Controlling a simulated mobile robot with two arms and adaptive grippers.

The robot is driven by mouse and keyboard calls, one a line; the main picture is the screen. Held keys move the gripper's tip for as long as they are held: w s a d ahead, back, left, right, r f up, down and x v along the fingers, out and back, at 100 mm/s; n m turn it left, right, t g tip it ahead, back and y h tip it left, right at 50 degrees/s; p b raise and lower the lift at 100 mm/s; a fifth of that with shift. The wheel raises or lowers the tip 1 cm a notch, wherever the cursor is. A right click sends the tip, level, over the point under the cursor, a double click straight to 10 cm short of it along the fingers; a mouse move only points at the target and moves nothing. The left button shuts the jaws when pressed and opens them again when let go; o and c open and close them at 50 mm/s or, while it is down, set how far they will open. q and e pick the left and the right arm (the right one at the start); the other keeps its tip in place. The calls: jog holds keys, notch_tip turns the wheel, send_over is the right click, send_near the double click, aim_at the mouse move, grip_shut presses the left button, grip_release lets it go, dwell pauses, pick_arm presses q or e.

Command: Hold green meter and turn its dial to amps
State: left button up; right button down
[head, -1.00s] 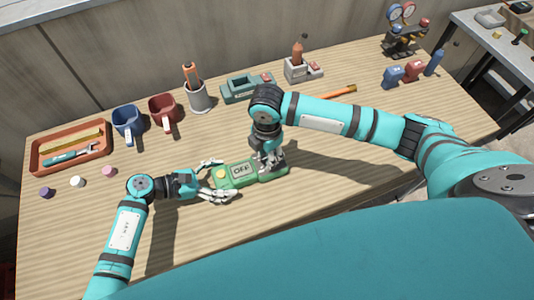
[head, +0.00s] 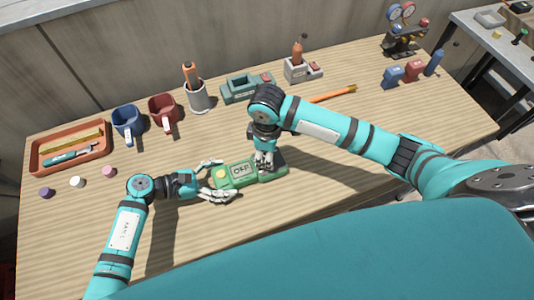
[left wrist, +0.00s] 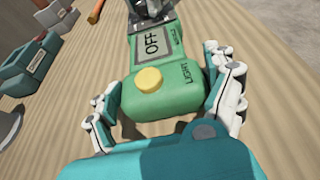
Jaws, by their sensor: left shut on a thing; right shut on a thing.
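The green meter (head: 236,184) lies flat on the wooden table, its display reading OFF. In the left wrist view the meter (left wrist: 181,73) shows a yellow button (left wrist: 149,80) beside the word LIGHT. My left gripper (head: 216,182) is shut on the meter's left end, a finger on each side; its fingers also flank it in the left wrist view (left wrist: 168,98). My right gripper (head: 264,166) points down over the meter's right part, shut on what appears to be the dial. The dial is hidden under the fingers.
Behind stand a teal holder (head: 247,88), a grey cup with an orange-handled tool (head: 198,97), a red mug (head: 164,110), a blue mug (head: 127,122) and an orange tray (head: 70,152). An orange stick (head: 332,94) lies behind my right arm. The front table is clear.

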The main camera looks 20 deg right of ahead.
jog(key=m, duration=0.3)
jog(key=shift+m, duration=2.3)
jog(key=c, duration=0.9)
grip_release()
jog(key=shift+c, duration=0.2)
jog(key=shift+r, duration=0.15)
notch_tip(320, 180, up, 12)
